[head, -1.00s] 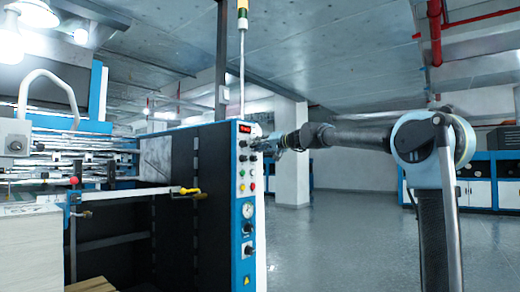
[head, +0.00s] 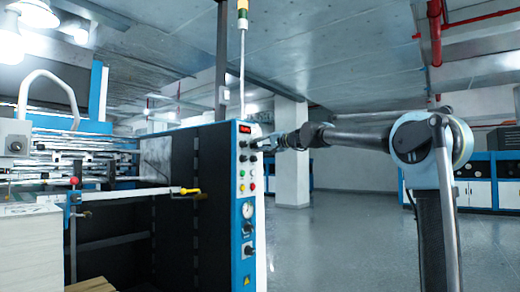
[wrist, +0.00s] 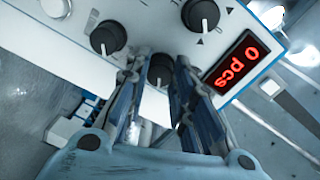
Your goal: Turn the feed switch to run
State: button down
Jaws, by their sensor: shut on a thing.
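The white control panel (head: 244,200) of the laminating machine carries several black knobs. In the wrist view, one black knob (wrist: 161,69) sits between the fingers of my gripper (wrist: 160,73), which is shut on it. I cannot read a label saying which knob is the feed switch. In the head view my gripper (head: 264,146) reaches the panel's upper right from the right side.
Two more knobs, one at upper left (wrist: 108,38) and one at top (wrist: 200,14), sit close to the fingers. A red display (wrist: 240,62) reads "0 pcs". The floor (head: 330,240) to the right is clear.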

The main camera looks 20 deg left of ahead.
jog(key=c, duration=1.3)
grip_release()
jog(key=shift+w+f, duration=0.1)
jog(key=shift+c, duration=0.2)
jog(key=v, duration=1.2)
jog(key=shift+f, duration=0.15)
jog(key=s+d+f+g+h, duration=0.1)
jog(key=s+d+f+h, duration=0.4)
jog(key=s+d+f, duration=0.7)
jog(key=s+d+f+g+h, duration=0.2)
jog(key=s+d+f+h, duration=0.3)
jog(key=s+d+f, duration=0.7)
jog(key=s+d+f+n+g+h, duration=0.1)
jog(key=s+d+f+h, duration=0.4)
jog(key=f, duration=3.1)
jog(key=s+d, duration=0.8)
jog(key=d, duration=0.4)
jog(key=shift+d+f+g+h, duration=0.2)
jog(key=shift+f+g+h, duration=0.1)
jog(key=shift+g+h, duration=0.1)
